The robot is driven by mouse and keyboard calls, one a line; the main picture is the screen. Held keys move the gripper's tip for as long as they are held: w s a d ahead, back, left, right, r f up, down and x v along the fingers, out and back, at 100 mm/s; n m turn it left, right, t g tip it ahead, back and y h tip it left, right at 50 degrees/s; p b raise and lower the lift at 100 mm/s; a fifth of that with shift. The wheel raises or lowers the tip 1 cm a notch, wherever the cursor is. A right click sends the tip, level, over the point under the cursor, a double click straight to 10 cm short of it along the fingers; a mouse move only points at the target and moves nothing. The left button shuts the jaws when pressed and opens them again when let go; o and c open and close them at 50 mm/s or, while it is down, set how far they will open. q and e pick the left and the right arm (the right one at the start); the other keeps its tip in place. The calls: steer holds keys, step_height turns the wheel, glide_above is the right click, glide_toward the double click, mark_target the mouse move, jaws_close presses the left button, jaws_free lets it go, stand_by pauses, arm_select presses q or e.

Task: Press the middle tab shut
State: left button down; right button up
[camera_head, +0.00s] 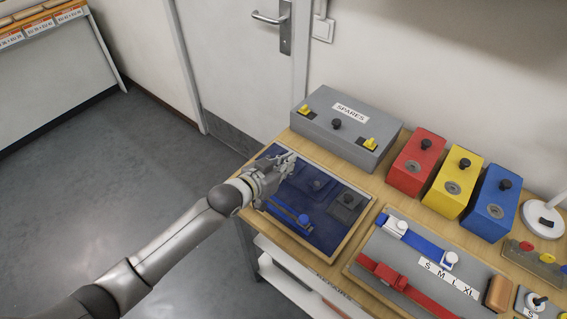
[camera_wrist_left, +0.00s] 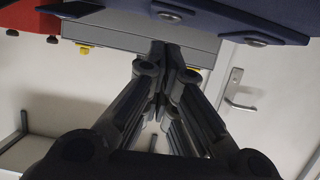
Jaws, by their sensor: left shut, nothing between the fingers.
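A dark blue panel (camera_head: 273,215) lies in a wood-edged frame on the bench. Several tabs are on it: a bright blue strap tab (camera_head: 290,211), a dark blue tab (camera_head: 318,185) near the centre and a dark grey tab (camera_head: 346,201) at right. I cannot tell which is the middle tab or whether it is shut. My left gripper (camera_head: 289,160) is shut and empty over the panel's far left part, partly hiding it. In the left wrist view its closed fingers (camera_wrist_left: 172,58) are near a blue piece with metal studs (camera_wrist_left: 235,18); contact cannot be told.
A grey SPARES box (camera_head: 325,128) stands behind the panel. Red (camera_head: 418,158), yellow (camera_head: 455,183) and blue (camera_head: 491,207) boxes with black knobs stand at right. A grey board (camera_head: 425,250) with blue and red straps lies right of the panel. Floor at left is clear.

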arm_select(q)
step_height(320, 180, up, 4)
steer(key=p, duration=0.3)
steer(key=shift+w+p, duration=0.1)
steer(key=shift+p, duration=0.25)
steer(key=b+v, duration=0.2)
steer(key=v, duration=0.8)
steer(key=shift+f, duration=0.3)
